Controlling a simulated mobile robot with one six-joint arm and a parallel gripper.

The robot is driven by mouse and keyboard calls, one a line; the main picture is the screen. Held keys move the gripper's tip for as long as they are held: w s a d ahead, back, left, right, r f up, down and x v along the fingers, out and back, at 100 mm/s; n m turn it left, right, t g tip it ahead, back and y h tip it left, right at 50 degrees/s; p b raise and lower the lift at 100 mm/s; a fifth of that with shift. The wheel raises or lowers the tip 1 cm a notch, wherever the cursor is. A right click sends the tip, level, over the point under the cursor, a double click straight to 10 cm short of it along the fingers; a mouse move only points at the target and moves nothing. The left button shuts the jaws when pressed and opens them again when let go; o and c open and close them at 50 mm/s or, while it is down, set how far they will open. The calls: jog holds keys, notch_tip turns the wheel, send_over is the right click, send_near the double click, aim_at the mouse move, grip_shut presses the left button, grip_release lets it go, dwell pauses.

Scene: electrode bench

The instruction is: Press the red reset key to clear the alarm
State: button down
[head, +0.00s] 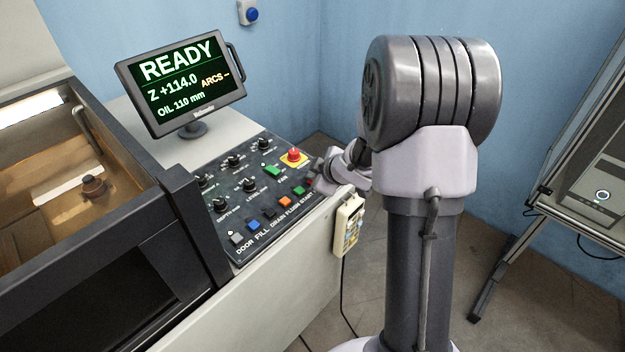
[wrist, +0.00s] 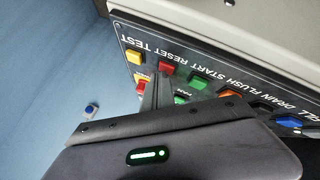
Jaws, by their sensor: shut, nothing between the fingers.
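The red reset key (wrist: 167,69) sits under the RESET label on the dark control panel (head: 226,213), between the yellow test key (wrist: 133,56) and the green start key (wrist: 198,82). My gripper (wrist: 157,78) is shut and empty, its fingertips close beside the red key in the wrist view; I cannot tell whether they touch it. In the head view my gripper (head: 322,176) is at the panel's right edge and largely hides the key. The monitor (head: 184,83) shows READY, Z +114.0, ARCS -- and OIL 110 mm on green and amber lines.
A red emergency stop on a yellow base (head: 293,157) stands behind the key row, with a green key (head: 272,170) nearby. Knobs and more coloured keys fill the panel. A handheld pendant (head: 347,228) hangs on the bench side.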

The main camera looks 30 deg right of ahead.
jog(key=shift+r, duration=0.1)
jog(key=shift+r+p, duration=0.75)
jog(key=shift+p, duration=0.15)
jog(key=shift+r, duration=0.1)
notch_tip(320, 180, up, 5)
jog(key=p, duration=0.5)
